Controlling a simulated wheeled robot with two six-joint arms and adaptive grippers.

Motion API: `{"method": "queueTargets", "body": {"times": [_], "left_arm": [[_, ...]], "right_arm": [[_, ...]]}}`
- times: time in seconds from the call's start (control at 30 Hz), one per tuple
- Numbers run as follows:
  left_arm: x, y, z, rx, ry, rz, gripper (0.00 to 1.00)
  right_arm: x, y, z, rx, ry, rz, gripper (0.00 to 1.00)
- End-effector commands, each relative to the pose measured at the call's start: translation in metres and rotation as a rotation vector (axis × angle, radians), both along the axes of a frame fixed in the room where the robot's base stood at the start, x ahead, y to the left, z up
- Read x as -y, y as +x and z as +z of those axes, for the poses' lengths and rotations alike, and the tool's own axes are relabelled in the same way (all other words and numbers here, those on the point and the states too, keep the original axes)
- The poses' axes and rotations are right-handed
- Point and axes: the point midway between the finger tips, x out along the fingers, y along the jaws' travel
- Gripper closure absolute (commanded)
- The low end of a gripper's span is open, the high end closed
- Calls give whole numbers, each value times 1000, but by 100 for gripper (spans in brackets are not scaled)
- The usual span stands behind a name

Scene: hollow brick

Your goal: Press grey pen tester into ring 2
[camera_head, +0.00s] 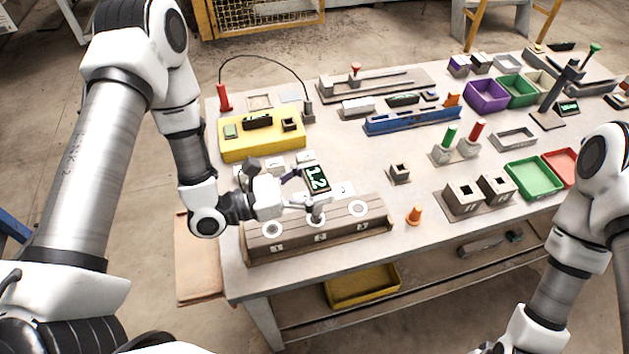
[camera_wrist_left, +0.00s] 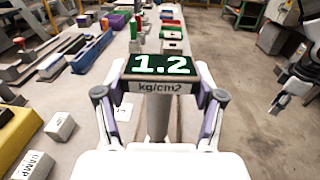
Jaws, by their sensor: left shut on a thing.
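The grey pen tester (camera_head: 317,211) is upright in my left gripper (camera_head: 308,203), with its tip at the middle ring of the brown block (camera_head: 357,234). Its display (camera_head: 316,178) reads 1.2. In the left wrist view, the tester (camera_wrist_left: 157,118) stands between the two fingers (camera_wrist_left: 158,108), and its display (camera_wrist_left: 162,65) reads 1.2 above a kg/cm2 label. The block has three white rings on top and number labels 1, 2 and 3 on its front; ring 2 is mostly hidden under the tester. My right gripper is out of view.
A yellow box (camera_head: 262,143) stands behind the block at left. An orange cone (camera_head: 414,215) stands right of the block, and a small grey block (camera_head: 399,173) is behind it. Bins, a blue rail (camera_head: 413,120) and grey sockets (camera_head: 463,197) fill the right side.

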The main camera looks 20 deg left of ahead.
Motion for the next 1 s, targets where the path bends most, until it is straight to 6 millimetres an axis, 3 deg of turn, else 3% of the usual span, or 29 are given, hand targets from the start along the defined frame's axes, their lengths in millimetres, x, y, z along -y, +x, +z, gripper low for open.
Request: {"method": "queueTargets", "body": {"times": [1.0], "left_arm": [[0,0,-8,-1,1,0,62]], "right_arm": [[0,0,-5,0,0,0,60]]}}
